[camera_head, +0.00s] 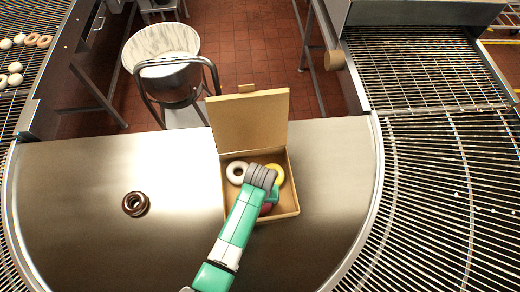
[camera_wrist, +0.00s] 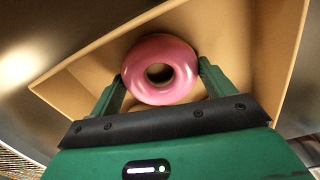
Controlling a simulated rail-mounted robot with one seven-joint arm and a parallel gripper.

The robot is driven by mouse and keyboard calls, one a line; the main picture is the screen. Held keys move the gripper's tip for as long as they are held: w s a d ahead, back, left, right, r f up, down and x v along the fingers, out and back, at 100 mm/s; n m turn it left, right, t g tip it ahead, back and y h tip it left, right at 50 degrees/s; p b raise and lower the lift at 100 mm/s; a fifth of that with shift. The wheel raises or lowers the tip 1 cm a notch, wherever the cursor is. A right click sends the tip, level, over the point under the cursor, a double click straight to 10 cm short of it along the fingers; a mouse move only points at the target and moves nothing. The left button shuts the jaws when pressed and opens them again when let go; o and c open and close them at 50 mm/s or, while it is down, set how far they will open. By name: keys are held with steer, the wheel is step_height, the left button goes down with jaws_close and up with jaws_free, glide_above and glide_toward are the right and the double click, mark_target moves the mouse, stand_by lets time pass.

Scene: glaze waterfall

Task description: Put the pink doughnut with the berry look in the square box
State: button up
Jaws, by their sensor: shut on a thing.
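The pink doughnut (camera_wrist: 160,50) is held between the two fingers of my gripper (camera_wrist: 160,75) in the wrist view, one finger on each side of it. In the head view only a small pink part (camera_head: 266,208) shows beside my gripper (camera_head: 269,193). The square cardboard box (camera_head: 248,122) stands on the steel table with its lid up. My gripper is over the right part of the box, and the wrist view shows the box walls (camera_wrist: 252,35) around the doughnut. I cannot tell whether the doughnut touches the box floor.
A white doughnut (camera_head: 237,172) and a yellow doughnut (camera_head: 275,174) lie in the back of the box. Wire conveyors flank the table.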

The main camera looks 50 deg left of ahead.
steer(key=o, duration=0.9)
steer(key=shift+f, duration=0.15)
step_height(320, 180, up, 12)
steer(key=p, duration=0.1)
steer(key=shift+r, duration=0.2)
steer(key=w+d+r+m+t+y, duration=0.25)
steer(key=w+r+t, duration=0.45)
steer(key=w+r, duration=0.85)
steer(key=w+d+r+m+t, duration=0.1)
steer(key=w+d+r+t, duration=0.15)
steer(key=r, duration=0.75)
steer(key=w+d+r+m+t, duration=0.15)
steer(key=d+r+t, duration=0.25)
steer(key=r, duration=0.5)
steer(key=s+d+r+m+t, duration=0.1)
steer(key=s+d+r+t, duration=0.2)
steer(key=r, duration=0.7)
steer(key=s+d+r+m+t+h, duration=0.1)
steer(key=s+d+r+t, duration=0.3)
steer(key=r, duration=0.6)
steer(key=s+d+r+m+t+h, duration=0.1)
steer(key=s+d+r+t, duration=0.3)
steer(key=r, duration=0.7)
steer(key=s+d+m, duration=0.1)
steer(key=s+d, duration=0.1)
steer(key=d, duration=0.1)
steer(key=shift+m, duration=0.4)
